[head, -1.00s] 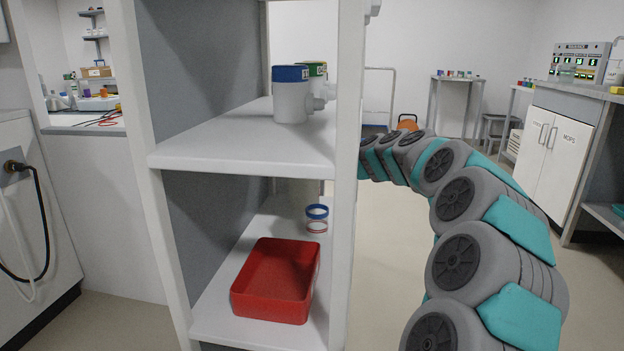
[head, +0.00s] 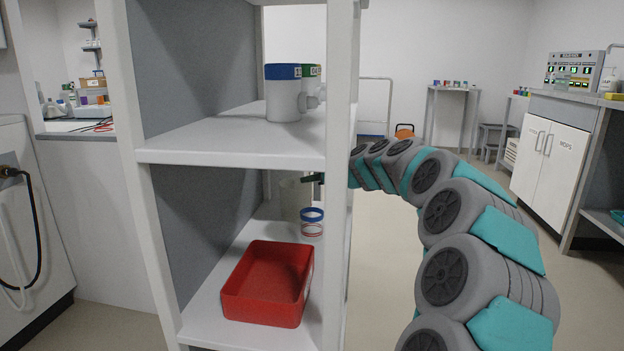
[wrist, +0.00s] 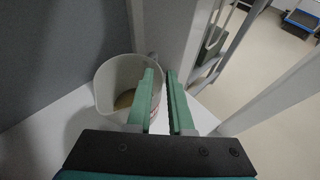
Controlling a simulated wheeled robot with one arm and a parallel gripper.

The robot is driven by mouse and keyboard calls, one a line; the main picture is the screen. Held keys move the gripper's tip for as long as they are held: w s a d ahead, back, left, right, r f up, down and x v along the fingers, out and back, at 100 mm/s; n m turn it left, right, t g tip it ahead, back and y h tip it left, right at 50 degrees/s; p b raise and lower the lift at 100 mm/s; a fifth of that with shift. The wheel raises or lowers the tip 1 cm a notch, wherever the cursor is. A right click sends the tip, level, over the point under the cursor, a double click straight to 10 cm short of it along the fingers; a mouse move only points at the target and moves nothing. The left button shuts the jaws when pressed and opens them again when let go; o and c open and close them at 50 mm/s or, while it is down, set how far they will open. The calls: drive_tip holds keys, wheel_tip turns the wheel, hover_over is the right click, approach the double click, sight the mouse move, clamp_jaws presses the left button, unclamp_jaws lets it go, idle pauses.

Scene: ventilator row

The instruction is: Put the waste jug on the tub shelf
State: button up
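The waste jug (head: 291,197) is a pale translucent jug at the back of the lower shelf, partly hidden by a blue-rimmed jar. In the wrist view the jug (wrist: 115,78) is open at the top, roughly upright, with something brownish at its bottom. My gripper (head: 314,178) reaches in from the far side, beside the jug's upper right. In the wrist view its green fingers (wrist: 161,74) stand close together over the jug's right wall, with a narrow gap, and appear closed on it. Whether the jug's base touches the shelf is hidden. The tub shelf (head: 208,312) holds a red tub (head: 268,283).
The blue-rimmed jar (head: 312,222) stands between the tub and the jug. The upper shelf (head: 215,138) carries a blue-topped container (head: 283,93) and a green-topped one (head: 311,90). A white post (head: 340,120) stands between the shelf and my arm.

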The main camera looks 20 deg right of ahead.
drive_tip(key=shift+o, duration=0.8)
drive_tip(key=p+v, duration=0.1)
drive_tip(key=v, duration=0.6)
drive_tip(key=shift+s+r, duration=0.15)
drive_tip(key=shift+s, duration=0.1)
